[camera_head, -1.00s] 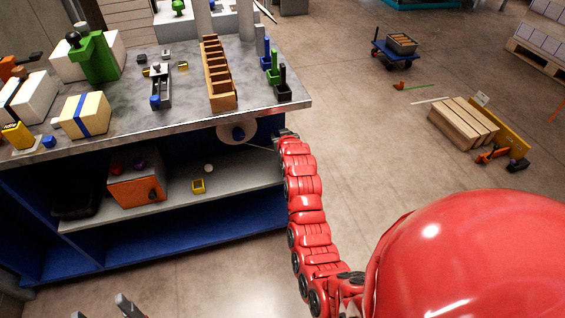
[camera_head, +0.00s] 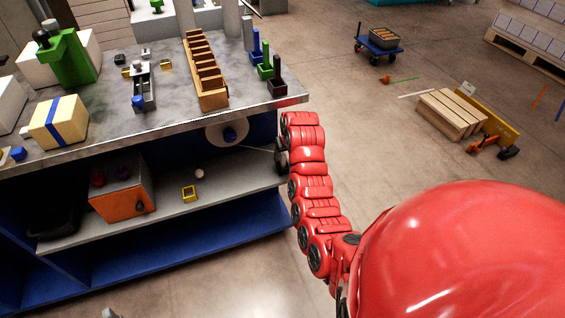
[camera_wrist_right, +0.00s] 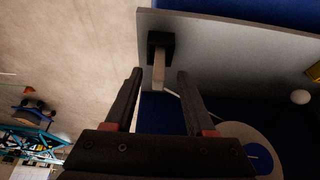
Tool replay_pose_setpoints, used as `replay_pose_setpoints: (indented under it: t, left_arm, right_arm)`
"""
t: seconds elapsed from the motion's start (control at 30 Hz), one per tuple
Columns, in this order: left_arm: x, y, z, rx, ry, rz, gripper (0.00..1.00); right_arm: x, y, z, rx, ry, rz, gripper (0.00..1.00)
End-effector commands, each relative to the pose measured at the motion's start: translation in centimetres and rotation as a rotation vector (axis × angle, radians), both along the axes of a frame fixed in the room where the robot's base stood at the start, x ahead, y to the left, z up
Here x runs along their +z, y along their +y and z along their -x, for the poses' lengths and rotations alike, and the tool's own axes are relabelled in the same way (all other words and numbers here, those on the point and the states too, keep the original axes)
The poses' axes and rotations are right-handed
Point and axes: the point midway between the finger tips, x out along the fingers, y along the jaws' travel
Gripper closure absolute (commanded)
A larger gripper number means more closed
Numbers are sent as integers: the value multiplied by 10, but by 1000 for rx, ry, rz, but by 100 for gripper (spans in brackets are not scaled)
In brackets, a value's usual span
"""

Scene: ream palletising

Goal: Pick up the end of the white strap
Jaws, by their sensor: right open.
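The white strap's roll (camera_head: 222,136) has a blue hub and hangs under the bench top at its right end. A thin stretch of strap (camera_head: 259,149) runs right from it toward my right gripper (camera_head: 281,155). In the right wrist view the roll (camera_wrist_right: 262,140) is at the lower right. The strap's pale flat end (camera_wrist_right: 159,72) hangs from a black block (camera_wrist_right: 160,44) at the shelf's edge. My right gripper (camera_wrist_right: 156,88) is open, with the strap end between and just beyond its fingertips; I see no contact.
The bench (camera_head: 125,130) carries boxes, a wooden rack (camera_head: 205,75) and small bins. Its lower shelf (camera_head: 235,178) holds an orange box (camera_head: 122,202) and a small yellow frame (camera_head: 189,194).

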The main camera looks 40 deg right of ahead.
Motion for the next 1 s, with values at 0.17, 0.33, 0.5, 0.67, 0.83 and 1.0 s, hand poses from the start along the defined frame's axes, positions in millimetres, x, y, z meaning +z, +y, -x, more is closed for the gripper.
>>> replay_pose_setpoints:
  t: [0.17,0.33,0.5,0.67,0.83,1.0]
  left_arm:
    - [-4,0,0,0,0,0,31]
    - [-6,0,0,0,0,0,31]
    - [-6,0,0,0,0,0,31]
    - [-6,0,0,0,0,0,31]
    - [-6,0,0,0,0,0,31]
    - [-6,0,0,0,0,0,31]
  right_arm:
    - [-18,-4,-10,1,2,-1,45]
    - [-33,-5,-17,0,0,-1,45]
    - [-35,-6,-18,0,-3,0,45]
    - [-35,-6,-18,0,-3,0,59]
    - [-35,-6,-18,0,-2,0,90]
    - [-35,-6,-18,0,-3,0,100]
